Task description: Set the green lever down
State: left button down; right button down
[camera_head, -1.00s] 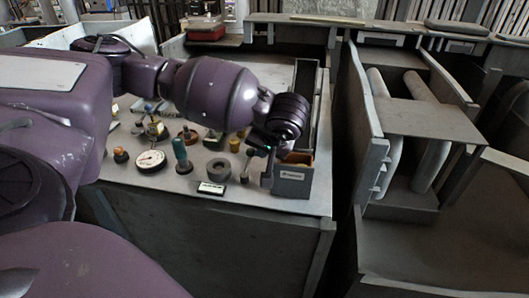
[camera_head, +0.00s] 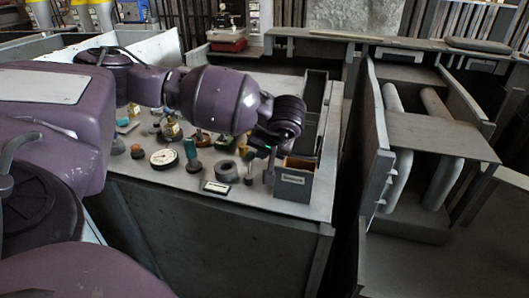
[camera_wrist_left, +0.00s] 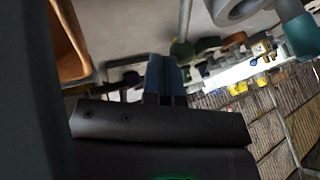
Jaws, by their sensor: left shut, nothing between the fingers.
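The green lever (camera_head: 249,172), a thin rod, stands upright on the grey worktop between a grey ring and a labelled grey bin. In the left wrist view the lever's rod and green knob (camera_wrist_left: 182,48) show beyond my fingertips, apart from them. My left gripper (camera_head: 269,168) is low over the worktop, just right of the lever and beside the bin. Its blue fingers (camera_wrist_left: 164,72) are shut with nothing between them. My right gripper is not in view.
The grey bin (camera_head: 292,187) with an orange-brown inside stands at the worktop's right front. The grey ring (camera_head: 226,171), a teal-handled part (camera_head: 191,153), a white dial (camera_head: 164,158) and several small parts lie to the left.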

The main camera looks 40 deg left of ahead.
pick_arm(q)
jog(key=shift+a, duration=0.15)
jog(key=shift+s+a+r, duration=0.1)
jog(key=shift+a, duration=0.3)
jog(key=shift+s+a+p, duration=0.2)
jog(key=shift+a+p, duration=0.25)
jog(key=shift+a, duration=0.1)
jog(key=shift+r, duration=0.15)
jog(key=p+v, duration=0.1)
jog(key=v, duration=0.9)
jog(key=shift+d+r, duration=0.2)
jog(key=shift+d, duration=0.1)
